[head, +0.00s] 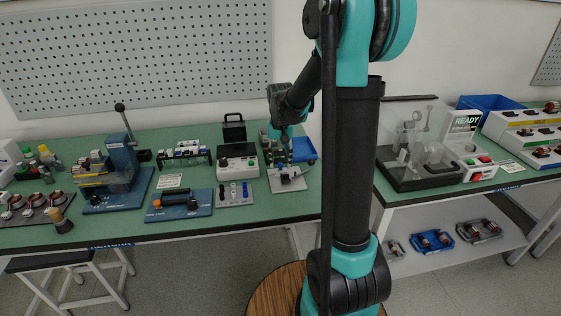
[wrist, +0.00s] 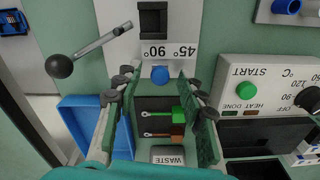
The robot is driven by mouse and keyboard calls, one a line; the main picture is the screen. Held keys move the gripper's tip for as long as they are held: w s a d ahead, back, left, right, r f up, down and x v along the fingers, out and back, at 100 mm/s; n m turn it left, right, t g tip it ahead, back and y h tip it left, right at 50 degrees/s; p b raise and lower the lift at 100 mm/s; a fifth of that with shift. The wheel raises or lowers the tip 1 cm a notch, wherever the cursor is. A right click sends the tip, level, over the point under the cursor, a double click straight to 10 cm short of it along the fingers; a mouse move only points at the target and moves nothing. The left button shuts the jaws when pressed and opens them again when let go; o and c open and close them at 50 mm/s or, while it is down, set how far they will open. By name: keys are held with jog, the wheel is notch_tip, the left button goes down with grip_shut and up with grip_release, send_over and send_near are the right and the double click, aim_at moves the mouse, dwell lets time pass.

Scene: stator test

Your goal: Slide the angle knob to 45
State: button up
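The angle knob (wrist: 160,75), a blue round knob, sits on a light panel (wrist: 118,12) in the wrist view. It lines up with the printed 90° mark, and the 45° mark (wrist: 184,51) is to its right; both labels appear upside down. My gripper (wrist: 160,73) is open, with one fingertip on each side of the knob and a visible gap to each. I cannot tell how far above the knob the fingertips are. In the head view my gripper (head: 284,150) hangs over the bench behind the small bender plate (head: 290,186); the knob cannot be made out there.
A lever with a black ball (wrist: 60,66) sticks out left of the panel. A blue tray (wrist: 85,125) and a dark holder with green and brown terminals (wrist: 160,104) lie under my fingers. A heater box (wrist: 262,92) with a green START button stands to the right.

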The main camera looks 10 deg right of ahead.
aim_at(272, 171)
grip_shut()
dwell(0.3)
jog(key=shift+a, duration=1.4)
grip_release()
jog(key=shift+a, duration=0.1)
notch_tip(272, 171, up, 12)
